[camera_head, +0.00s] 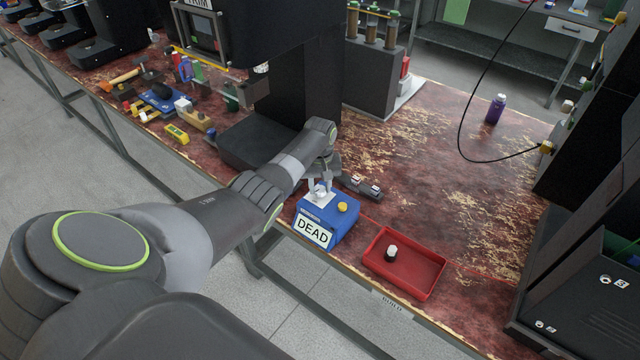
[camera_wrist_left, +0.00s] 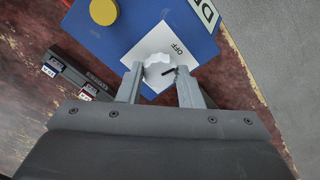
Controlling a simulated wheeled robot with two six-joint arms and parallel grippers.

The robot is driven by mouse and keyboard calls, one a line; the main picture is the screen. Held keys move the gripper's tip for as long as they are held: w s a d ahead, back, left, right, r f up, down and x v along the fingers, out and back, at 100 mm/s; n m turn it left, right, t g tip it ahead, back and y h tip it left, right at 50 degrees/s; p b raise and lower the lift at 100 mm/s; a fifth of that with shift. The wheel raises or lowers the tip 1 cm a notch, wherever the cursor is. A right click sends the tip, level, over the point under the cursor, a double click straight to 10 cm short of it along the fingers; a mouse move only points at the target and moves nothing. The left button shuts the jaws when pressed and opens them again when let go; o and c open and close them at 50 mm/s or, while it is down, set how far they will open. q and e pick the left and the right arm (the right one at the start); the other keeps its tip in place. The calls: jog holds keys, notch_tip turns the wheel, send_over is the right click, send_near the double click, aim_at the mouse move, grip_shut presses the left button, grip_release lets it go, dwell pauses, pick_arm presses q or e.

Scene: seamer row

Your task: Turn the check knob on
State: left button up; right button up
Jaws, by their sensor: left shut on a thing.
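The check knob (camera_wrist_left: 158,64) is a white lobed knob on a white plate (camera_wrist_left: 178,42) marked OFF, on top of a blue box (camera_head: 345,222) labelled DEAD. The blue box also shows in the left wrist view (camera_wrist_left: 85,33). A black pointer mark lies beside the knob, near the right finger in the wrist view. My left gripper (camera_wrist_left: 160,73) is shut on the knob, one finger on each side. In the head view the left gripper (camera_head: 320,188) is over the white plate and partly hides the knob. My right gripper is not in view.
A yellow button (camera_head: 342,207) is on the same box. A dark switch block (camera_head: 362,187) lies behind the box.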

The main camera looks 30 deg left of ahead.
aim_at(320, 189)
pick_arm(q)
jog(key=m, duration=0.3)
jog(key=shift+m+p, duration=0.4)
jog(key=m, duration=0.8)
jog(key=shift+p, duration=0.3)
jog(key=shift+m, duration=1.8)
jog(key=o, duration=1)
jog(key=shift+c, duration=0.2)
jog(key=shift+r, duration=0.55)
notch_tip(320, 189, up, 16)
jog(key=shift+r, duration=0.2)
